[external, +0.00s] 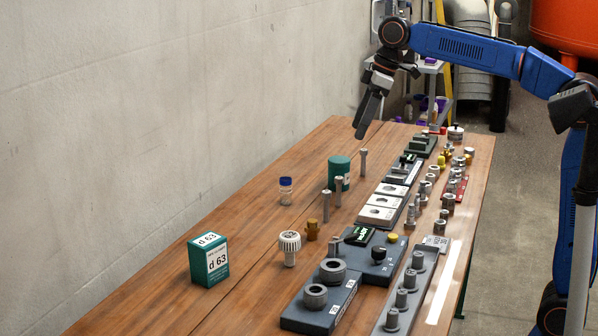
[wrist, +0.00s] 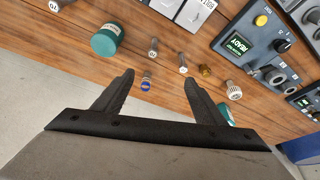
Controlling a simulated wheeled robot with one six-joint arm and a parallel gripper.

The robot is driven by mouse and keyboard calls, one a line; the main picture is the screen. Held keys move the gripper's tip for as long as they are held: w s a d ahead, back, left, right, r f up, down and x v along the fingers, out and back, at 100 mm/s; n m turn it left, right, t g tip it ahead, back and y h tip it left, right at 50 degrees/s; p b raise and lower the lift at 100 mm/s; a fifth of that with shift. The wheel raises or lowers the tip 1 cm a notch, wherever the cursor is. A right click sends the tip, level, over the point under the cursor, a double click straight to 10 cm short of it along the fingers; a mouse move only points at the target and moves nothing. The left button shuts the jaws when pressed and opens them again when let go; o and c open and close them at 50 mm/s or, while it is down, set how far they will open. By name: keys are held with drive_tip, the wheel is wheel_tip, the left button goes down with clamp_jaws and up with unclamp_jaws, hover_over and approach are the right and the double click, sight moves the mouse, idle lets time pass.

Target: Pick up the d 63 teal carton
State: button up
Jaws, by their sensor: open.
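The d 63 teal carton (external: 208,261) stands upright on the wooden table at the near left, with white "d 63" labels on its front and top. In the wrist view a small part of a teal thing, likely the carton (wrist: 224,112), shows behind the right finger; most of it is hidden. My gripper (external: 366,134) is open and empty, above the far part of the table, well away from the carton. In the wrist view its two fingers (wrist: 158,82) are spread apart, with a small blue-capped jar (wrist: 146,84) seen between them on the table below.
A teal cylinder (external: 339,173), the jar (external: 286,191), upright metal pins (external: 326,206), a brass fitting (external: 312,230) and a white-capped knob (external: 290,247) stand mid-table. Grey fixtures (external: 322,297) and several metal fittings line the right side. A wall bounds the left. Table around the carton is clear.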

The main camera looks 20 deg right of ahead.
drive_tip(key=a+n+g, duration=0.1)
drive_tip(key=a+n, duration=0.2)
drive_tip(key=a, duration=1)
drive_tip(key=n+g, duration=0.3)
drive_tip(key=n, duration=0.5)
approach(209, 239)
drive_tip(key=x, duration=0.8)
drive_tip(key=shift+s+f, duration=0.1)
drive_tip(key=shift+f, duration=0.05)
drive_tip(key=shift+a+x, duration=0.2)
drive_tip(key=shift+x, duration=2.95)
drive_tip(key=c, duration=1.4)
